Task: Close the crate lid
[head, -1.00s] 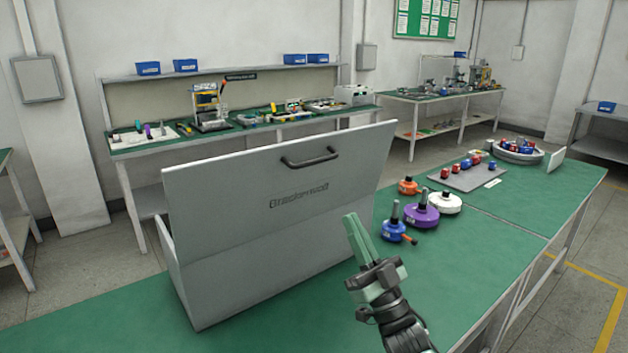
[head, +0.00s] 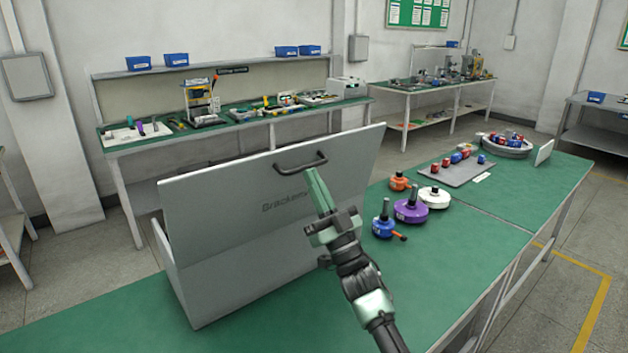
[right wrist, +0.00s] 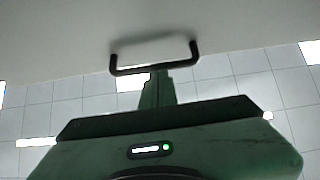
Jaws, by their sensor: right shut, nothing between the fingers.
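The grey crate (head: 215,285) stands on the green table. Its lid (head: 225,200) is open and tilted, its broad printed face with the dark handle (head: 300,163) towards me. My right gripper (head: 314,180) is shut and empty, its fingertips just below the right end of the handle in the head view. In the right wrist view the handle (right wrist: 155,70) shows above the shut fingers (right wrist: 158,88) against the pale lid (right wrist: 60,40). I cannot tell whether the fingertips touch the lid. My left gripper is not in view.
Several hub motors, among them a purple one (head: 410,211) and a white one (head: 434,198), stand on the table right of my right arm. A grey mat (head: 460,175) and a round tray (head: 507,152) lie farther back. The table front is clear.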

